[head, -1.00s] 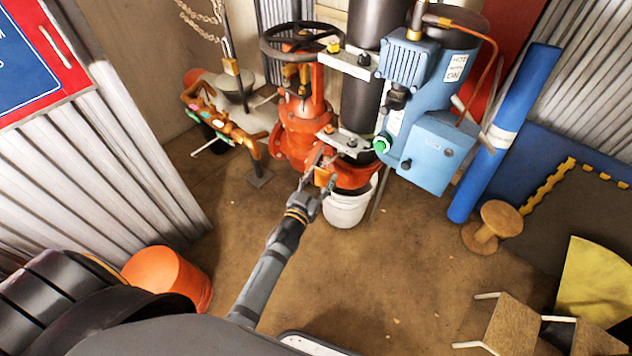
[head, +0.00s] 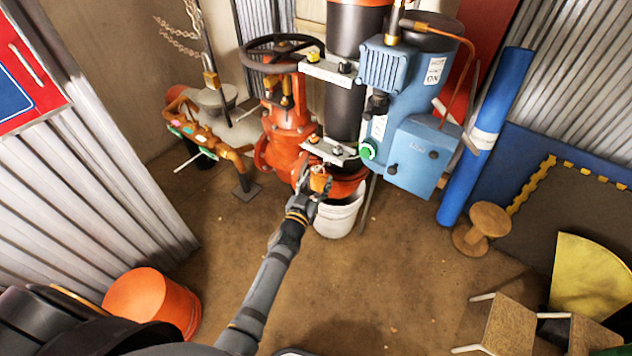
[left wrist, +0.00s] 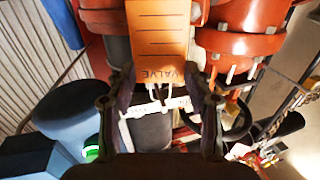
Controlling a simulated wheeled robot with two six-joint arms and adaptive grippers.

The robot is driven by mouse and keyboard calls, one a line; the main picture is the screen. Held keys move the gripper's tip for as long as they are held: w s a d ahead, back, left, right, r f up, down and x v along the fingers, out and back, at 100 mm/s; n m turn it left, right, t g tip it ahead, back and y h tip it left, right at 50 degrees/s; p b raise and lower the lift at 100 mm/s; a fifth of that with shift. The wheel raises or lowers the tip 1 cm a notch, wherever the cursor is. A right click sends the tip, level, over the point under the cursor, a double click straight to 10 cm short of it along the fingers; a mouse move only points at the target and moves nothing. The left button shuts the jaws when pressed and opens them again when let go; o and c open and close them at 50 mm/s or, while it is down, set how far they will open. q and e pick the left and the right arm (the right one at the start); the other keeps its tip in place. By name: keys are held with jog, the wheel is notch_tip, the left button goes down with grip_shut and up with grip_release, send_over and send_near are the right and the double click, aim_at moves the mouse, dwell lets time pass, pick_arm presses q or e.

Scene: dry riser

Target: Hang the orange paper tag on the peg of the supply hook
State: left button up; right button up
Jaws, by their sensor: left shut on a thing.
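The orange paper tag (head: 320,181) is in my left gripper (head: 314,187), in front of the red valve's lower body and above the white bucket. In the left wrist view the tag (left wrist: 157,40) shows lines and the word VALVE, with a thin white string at its lettered end. The fingers of my left gripper (left wrist: 165,85) stand either side of that end. I cannot pick out the supply hook or its peg with certainty in either view. My right gripper is not in view.
The red valve (head: 289,122) with its black handwheel, the blue control box (head: 424,155) and the white bucket (head: 338,217) stand close around the gripper. Orange-brown pipework (head: 205,136) stands to the left. The brown floor (head: 370,275) in front is mostly clear.

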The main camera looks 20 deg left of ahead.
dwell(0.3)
pick_arm(q)
jog(key=o, duration=0.8)
jog(key=shift+o, duration=0.2)
jog(key=s+a, duration=0.1)
jog(key=s, duration=1.1)
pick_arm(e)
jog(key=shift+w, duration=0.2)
